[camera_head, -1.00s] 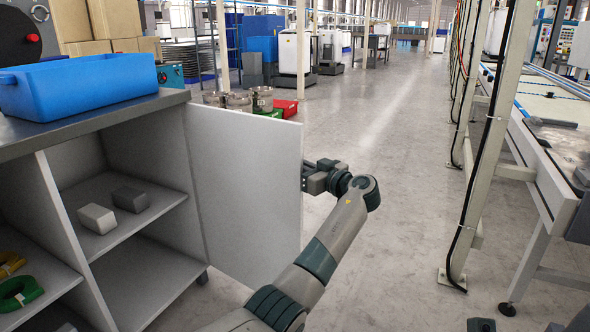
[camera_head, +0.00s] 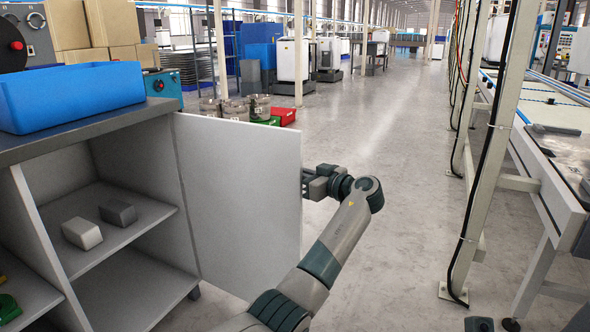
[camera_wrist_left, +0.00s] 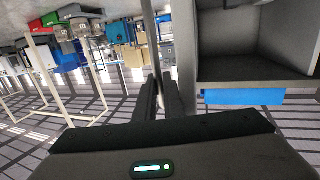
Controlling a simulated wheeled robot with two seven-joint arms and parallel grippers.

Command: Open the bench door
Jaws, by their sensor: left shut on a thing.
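The bench door (camera_head: 240,190) is a light grey panel standing open, hinged on the right side of the bench (camera_head: 90,130). The compartment behind it is exposed. My left gripper (camera_head: 306,184) is at the door's free outer edge, shut on it, with the arm reaching up from the bottom of the head view. In the left wrist view my left gripper's dark fingers (camera_wrist_left: 160,95) sit either side of the thin door edge (camera_wrist_left: 153,40). The fingertips are partly hidden behind the door in the head view.
A blue bin (camera_head: 70,95) stands on the bench top. A light block (camera_head: 82,233) and a dark block (camera_head: 118,212) lie on a shelf. A cream post (camera_head: 485,170) and conveyor table stand at right. Floor (camera_head: 400,200) between them is clear.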

